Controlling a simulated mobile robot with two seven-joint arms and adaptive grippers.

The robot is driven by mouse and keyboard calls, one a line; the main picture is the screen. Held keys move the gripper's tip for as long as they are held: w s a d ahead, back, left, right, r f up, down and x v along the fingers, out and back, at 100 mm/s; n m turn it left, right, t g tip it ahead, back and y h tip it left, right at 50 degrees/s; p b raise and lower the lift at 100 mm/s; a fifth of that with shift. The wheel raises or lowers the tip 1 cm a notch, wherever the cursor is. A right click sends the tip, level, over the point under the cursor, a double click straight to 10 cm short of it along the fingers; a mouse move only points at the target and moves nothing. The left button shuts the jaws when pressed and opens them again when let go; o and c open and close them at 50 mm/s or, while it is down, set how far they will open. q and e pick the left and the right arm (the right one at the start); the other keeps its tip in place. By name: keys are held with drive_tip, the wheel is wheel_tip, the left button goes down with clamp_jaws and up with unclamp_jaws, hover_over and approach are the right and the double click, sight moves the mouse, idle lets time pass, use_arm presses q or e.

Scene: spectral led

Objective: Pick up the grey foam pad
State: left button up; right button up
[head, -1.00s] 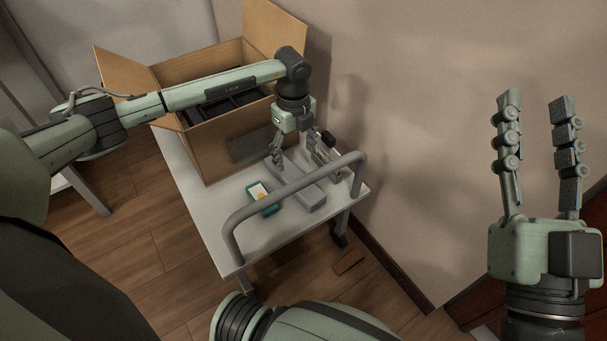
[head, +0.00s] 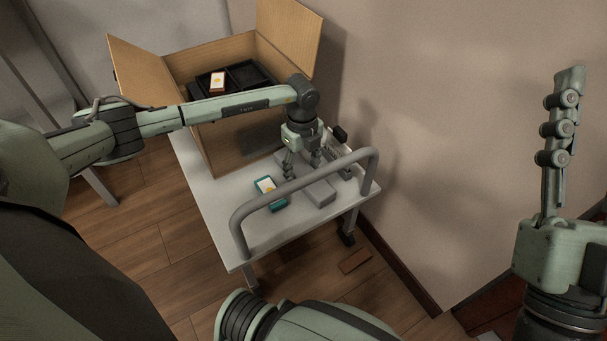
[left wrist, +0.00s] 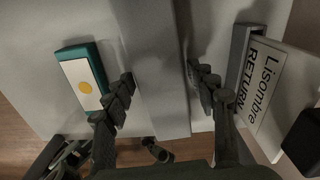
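The grey foam pad (head: 319,192) is a long flat grey block lying on the white cart top. In the left wrist view the pad (left wrist: 155,60) runs between the fingers of my left gripper (left wrist: 160,78). The fingertips sit very close to its two long sides, with a thin gap seeming to show on the right. In the head view my left gripper (head: 303,166) is low over the pad, which still rests on the cart; the fingers hide part of it. My right gripper (head: 568,85) is raised at the right, seen edge-on, away from the cart.
A teal box with a white, yellow-dotted top (head: 269,193) lies left of the pad. A grey holder with a "Lisombre RETURN" label (left wrist: 262,80) stands right of it. The cart's grey handle (head: 300,185) crosses in front. An open cardboard box (head: 213,150) stands behind, near the wall.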

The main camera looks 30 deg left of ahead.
use_arm(q)
drive_tip(key=c, duration=0.5)
drive_tip(key=shift+r, duration=0.1)
